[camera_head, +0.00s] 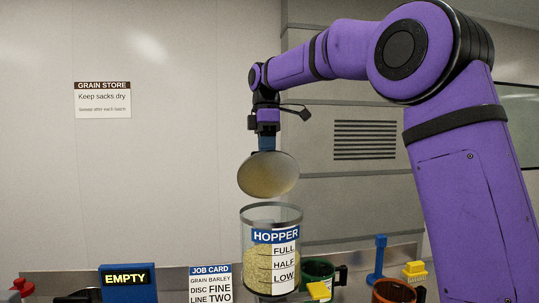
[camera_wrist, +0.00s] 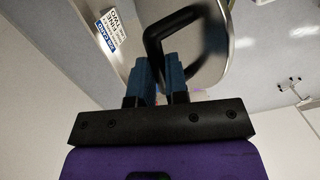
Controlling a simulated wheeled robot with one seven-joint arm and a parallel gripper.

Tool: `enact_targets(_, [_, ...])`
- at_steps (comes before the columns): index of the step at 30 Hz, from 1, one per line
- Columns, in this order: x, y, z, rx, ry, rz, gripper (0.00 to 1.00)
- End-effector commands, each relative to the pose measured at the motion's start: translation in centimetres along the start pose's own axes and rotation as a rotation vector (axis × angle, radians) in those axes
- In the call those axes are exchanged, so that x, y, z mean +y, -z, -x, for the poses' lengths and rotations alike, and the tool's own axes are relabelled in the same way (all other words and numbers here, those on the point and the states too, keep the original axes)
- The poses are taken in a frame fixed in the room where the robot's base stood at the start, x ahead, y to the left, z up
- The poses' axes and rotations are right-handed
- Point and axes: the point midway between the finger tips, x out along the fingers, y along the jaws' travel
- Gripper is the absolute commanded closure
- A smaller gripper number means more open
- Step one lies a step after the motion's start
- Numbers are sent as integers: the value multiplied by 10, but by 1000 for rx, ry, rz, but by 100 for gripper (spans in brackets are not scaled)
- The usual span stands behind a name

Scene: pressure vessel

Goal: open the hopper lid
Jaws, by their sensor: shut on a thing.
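The hopper (camera_head: 254,215) is a clear cylinder with a metal rim, a blue HOPPER label and FULL, HALF and LOW marks. Pale grain (camera_head: 256,262) shows inside it. The round metal lid (camera_head: 268,178) is above the hopper, tilted, with its face turned toward the head camera; a small gap shows between it and the rim. I cannot tell whether a hinge joins them behind. My gripper (camera_head: 267,145) is above the lid. In the wrist view its blue fingers (camera_wrist: 160,78) are shut on the lid's black bar handle (camera_wrist: 164,28).
An EMPTY display (camera_head: 128,279) and a job card (camera_head: 210,284) stand left of the hopper. A green mug (camera_head: 318,270), an orange mug (camera_head: 394,291), a blue tool (camera_head: 378,258) and a yellow brush (camera_head: 415,271) are to its right. A wall is behind.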

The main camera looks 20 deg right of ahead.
Motion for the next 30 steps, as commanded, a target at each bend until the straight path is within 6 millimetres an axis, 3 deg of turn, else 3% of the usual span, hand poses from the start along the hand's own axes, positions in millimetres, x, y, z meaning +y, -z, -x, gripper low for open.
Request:
enact_targets(6, [31,0,-3,-4,11,1,100])
enact_targets(15, [60,0,-6,-3,12,2,100])
enact_targets(30, [78,0,-9,-2,7,3,100])
